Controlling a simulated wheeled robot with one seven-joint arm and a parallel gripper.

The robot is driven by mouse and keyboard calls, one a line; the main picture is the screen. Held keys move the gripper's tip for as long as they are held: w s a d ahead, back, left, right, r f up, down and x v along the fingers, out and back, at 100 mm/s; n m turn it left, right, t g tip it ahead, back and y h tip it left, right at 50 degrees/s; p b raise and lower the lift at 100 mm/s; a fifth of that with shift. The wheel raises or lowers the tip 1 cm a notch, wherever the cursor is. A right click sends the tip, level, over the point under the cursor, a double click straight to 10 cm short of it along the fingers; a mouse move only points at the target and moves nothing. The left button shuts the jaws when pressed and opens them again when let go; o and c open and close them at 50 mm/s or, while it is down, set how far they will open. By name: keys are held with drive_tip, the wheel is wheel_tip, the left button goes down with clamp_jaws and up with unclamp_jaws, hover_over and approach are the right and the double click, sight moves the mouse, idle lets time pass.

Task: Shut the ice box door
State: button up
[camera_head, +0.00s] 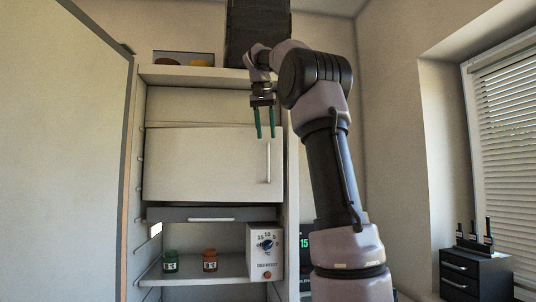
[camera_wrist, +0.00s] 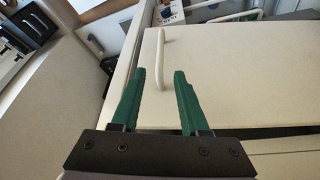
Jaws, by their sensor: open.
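The ice box door (camera_head: 205,165) is a white panel in the upper part of the open fridge, with a vertical white handle (camera_head: 268,163) near its right edge. A thin dark line runs along its top edge; I cannot tell how far it stands open. My gripper (camera_head: 265,137) points down with two green fingers, apart and empty, in front of the door's upper right, above the handle. In the wrist view the door (camera_wrist: 225,75) lies beyond the fingers, and the handle (camera_wrist: 154,50) shows between and past the fingertips (camera_wrist: 160,71). I see no contact.
The large fridge door (camera_head: 60,150) stands open at the left. Below the ice box are a grey drawer (camera_head: 180,215), a green jar (camera_head: 170,262), an orange-brown jar (camera_head: 210,261) and a dial box (camera_head: 264,252). A dark drawer unit (camera_head: 470,274) stands at the right.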

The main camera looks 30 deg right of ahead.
sight(268, 147)
drive_tip(key=x, duration=0.8)
drive_tip(key=shift+c, duration=0.3)
clamp_jaws()
idle(1.0)
